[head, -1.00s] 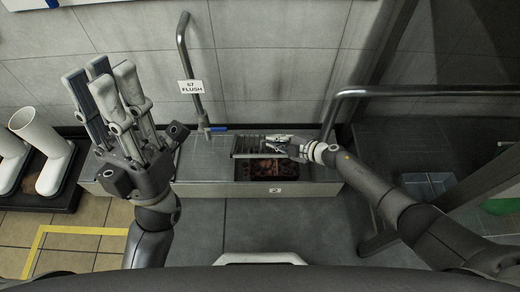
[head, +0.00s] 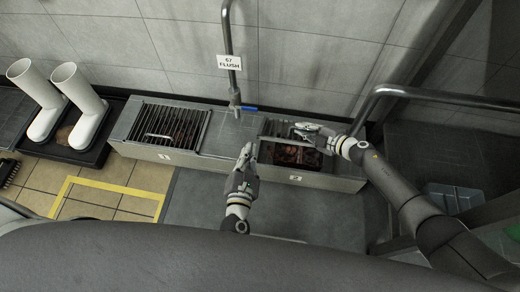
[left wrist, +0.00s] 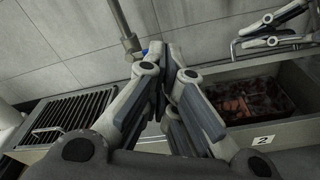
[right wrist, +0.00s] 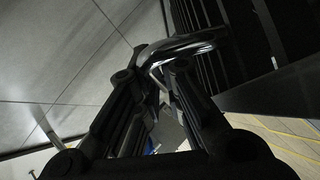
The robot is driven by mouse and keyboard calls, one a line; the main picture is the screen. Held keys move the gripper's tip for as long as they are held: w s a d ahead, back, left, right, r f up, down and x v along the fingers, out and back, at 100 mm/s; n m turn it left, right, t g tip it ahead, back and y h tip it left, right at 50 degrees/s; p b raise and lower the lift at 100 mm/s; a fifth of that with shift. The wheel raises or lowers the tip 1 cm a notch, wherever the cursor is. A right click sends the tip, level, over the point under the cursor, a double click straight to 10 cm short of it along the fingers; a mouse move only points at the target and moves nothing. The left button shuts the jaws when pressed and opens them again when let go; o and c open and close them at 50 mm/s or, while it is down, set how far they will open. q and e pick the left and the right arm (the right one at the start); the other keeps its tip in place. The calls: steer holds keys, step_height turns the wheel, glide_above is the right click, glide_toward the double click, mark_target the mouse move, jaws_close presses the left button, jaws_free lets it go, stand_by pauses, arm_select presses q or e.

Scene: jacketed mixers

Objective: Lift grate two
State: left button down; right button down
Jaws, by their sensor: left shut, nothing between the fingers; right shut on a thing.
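Grate two (head: 275,127) is a dark barred grate, raised off its pit at the back, with a metal bar handle. My right gripper (head: 303,131) is shut on the handle; its fingers also show at the upper right of the left wrist view (left wrist: 268,32). In the right wrist view the curved metal handle (right wrist: 190,45) passes between the fingers. The pit marked 2 (head: 296,177) is partly uncovered, with reddish-brown contents. My left gripper (head: 247,153) is shut and empty, in front of the pit's left end. Its fingers (left wrist: 172,58) fill the middle of the left wrist view.
Grate one (head: 150,123) lies flat in the left bay. The flush pipe (head: 228,45) with its sign rises between the bays. A metal rail (head: 440,91) stands at right. White boots (head: 80,105) stand on a black tray at left.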

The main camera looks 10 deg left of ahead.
arm_select(q)
steer(key=s+d+f+n+g, duration=0.25)
steer(key=s+f+n, duration=0.2)
steer(key=f, duration=0.55)
steer(key=w, duration=1.1)
steer(key=shift+w+f+g+h, duration=0.3)
steer(key=shift+f+g+h, duration=0.05)
steer(key=shift+h, duration=0.05)
arm_select(e)
steer(key=shift+w, duration=0.1)
arm_select(q)
steer(key=shift+r, duration=0.1)
steer(key=shift+w+a+r, duration=0.1)
steer(key=shift+w+r, duration=0.35)
steer(key=shift+r, duration=0.2)
arm_select(e)
steer(key=shift+f, duration=0.1)
steer(key=c, duration=1.8)
jaws_free()
steer(key=shift+s+f, duration=0.1)
steer(key=shift+s, duration=0.1)
steer(key=shift+c, duration=0.2)
